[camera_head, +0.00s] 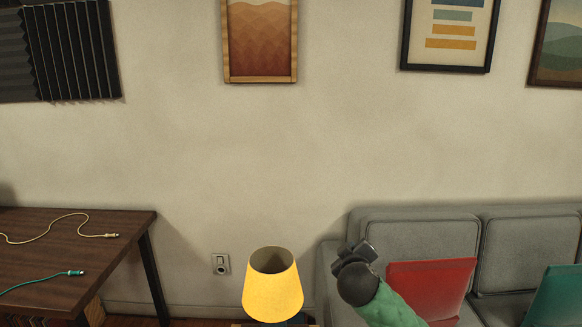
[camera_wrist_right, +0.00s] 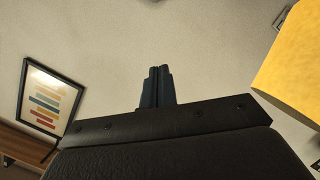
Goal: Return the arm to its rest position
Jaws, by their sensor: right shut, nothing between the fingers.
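My right gripper (camera_head: 356,257) is dark, on a green arm that comes in from the bottom of the head view, in front of the grey sofa. In the right wrist view its two fingers (camera_wrist_right: 157,86) are together with nothing between them. The gripper is to the right of a yellow lamp shade (camera_head: 272,292) and apart from it in the head view. The shade also shows at the right edge of the right wrist view (camera_wrist_right: 292,72). My left gripper is in neither view.
A grey sofa (camera_head: 420,236) with a red cushion (camera_head: 440,282) and a green cushion (camera_head: 556,296) is at the right. A dark wooden table (camera_head: 95,235) with cables stands at the left. Framed pictures hang on the wall, which has an outlet (camera_head: 220,264). The wall's middle is bare.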

